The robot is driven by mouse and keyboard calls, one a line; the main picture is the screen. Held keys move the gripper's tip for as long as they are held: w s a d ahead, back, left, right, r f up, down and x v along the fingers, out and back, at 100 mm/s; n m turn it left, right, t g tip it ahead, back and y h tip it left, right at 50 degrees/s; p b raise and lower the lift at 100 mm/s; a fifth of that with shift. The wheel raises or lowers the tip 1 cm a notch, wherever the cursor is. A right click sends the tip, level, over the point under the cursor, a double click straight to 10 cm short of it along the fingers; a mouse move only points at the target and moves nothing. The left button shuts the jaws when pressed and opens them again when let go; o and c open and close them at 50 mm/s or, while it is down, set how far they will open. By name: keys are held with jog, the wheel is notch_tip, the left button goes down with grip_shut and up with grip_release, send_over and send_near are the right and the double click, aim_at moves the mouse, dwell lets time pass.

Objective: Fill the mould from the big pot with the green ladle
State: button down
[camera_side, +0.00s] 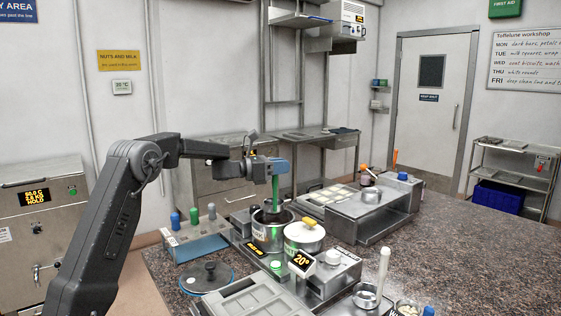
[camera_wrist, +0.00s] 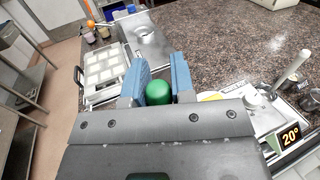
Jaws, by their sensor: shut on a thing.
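My gripper (camera_side: 277,168) has blue fingers and is shut on the upright green ladle (camera_side: 275,190). The ladle's rounded green handle end also shows in the wrist view (camera_wrist: 185,92), beside the fingers. The ladle's lower end goes down into the big steel pot (camera_side: 266,238) and its bowl is hidden there. A pale mould with several square cavities (camera_side: 325,194) lies on the steel unit behind the pot, and it also shows at the left of the wrist view (camera_wrist: 104,68). A grey mould tray (camera_side: 255,302) lies at the front.
A pale lidded pot (camera_side: 304,236) stands close right of the big pot. Blue, green and grey handles stand in a rack (camera_side: 197,243) to its left. A dark-knobbed round lid (camera_side: 207,278) lies in front. A "20°" display (camera_side: 302,262) stands nearby. The right counter (camera_side: 460,250) is clear.

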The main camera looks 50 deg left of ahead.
notch_tip(320, 180, down, 10)
jog(key=shift+r, duration=0.25)
dwell(1.1)
jog(key=shift+r, duration=0.1)
dwell(1.1)
notch_tip(320, 180, up, 10)
jog(key=shift+r, duration=0.15)
dwell(1.7)
jog(key=shift+d, duration=0.15)
